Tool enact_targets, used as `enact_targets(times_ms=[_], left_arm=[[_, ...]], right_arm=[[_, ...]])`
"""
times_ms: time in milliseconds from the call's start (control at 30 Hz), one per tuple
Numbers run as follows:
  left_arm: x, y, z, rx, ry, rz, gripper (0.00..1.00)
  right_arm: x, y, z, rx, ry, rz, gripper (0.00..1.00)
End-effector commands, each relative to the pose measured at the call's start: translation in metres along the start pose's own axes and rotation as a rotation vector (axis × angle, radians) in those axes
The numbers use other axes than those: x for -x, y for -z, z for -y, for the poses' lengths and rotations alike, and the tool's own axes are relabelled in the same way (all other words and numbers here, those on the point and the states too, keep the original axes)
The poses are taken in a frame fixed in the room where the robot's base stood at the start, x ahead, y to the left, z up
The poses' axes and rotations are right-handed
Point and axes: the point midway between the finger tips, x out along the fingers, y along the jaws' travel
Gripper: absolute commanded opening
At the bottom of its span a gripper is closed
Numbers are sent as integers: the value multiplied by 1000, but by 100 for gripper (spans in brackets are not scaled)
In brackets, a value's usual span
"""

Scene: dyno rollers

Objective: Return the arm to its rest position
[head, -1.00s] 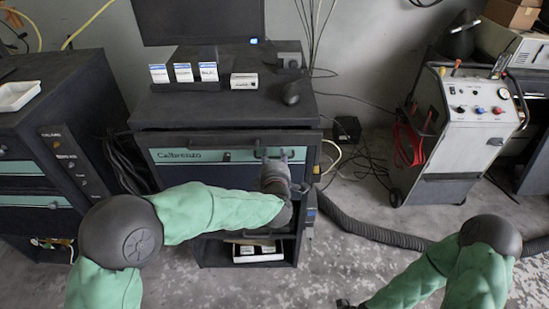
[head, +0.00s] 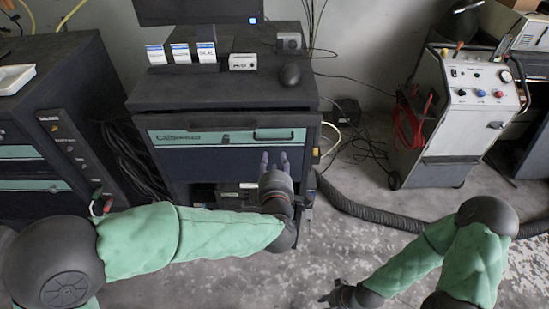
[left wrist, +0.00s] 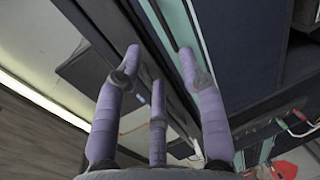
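My left gripper (head: 274,158) is in front of the dark workbench cabinet (head: 222,95), just below its green drawer front (head: 195,138). Its fingers point at the cabinet, and it looks clear of the drawer handle (head: 272,135). In the left wrist view the purple-grey fingers of the left gripper (left wrist: 158,62) are spread, with nothing between them. My left arm reaches in from the left, well extended. My right gripper (head: 327,296) is low over the floor near the bottom edge; it is small and dark, its fingers look spread, and nothing shows in it.
A second dark cabinet (head: 75,90) stands at the left. A white wheeled machine (head: 465,110) with red hoses stands at the right. A black corrugated hose (head: 370,208) lies on the floor. Small boxes (head: 180,53) stand on the workbench. The floor between my arms is clear.

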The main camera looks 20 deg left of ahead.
Motion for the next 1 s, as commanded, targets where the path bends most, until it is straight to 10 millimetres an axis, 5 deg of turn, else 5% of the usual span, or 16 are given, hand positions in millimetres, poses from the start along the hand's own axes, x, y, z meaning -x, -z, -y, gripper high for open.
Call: enact_targets(times_ms=[567,767,1000], left_arm=[[-4,-1,7,-36,16,10,40],[-23,-9,49,-226,108,82,40],[-39,-16,126,-507,268,235,40]], right_arm=[[0,0,0,0,0,0,27],[0,0,0,0,0,0,27],[0,0,0,0,0,0,27]])
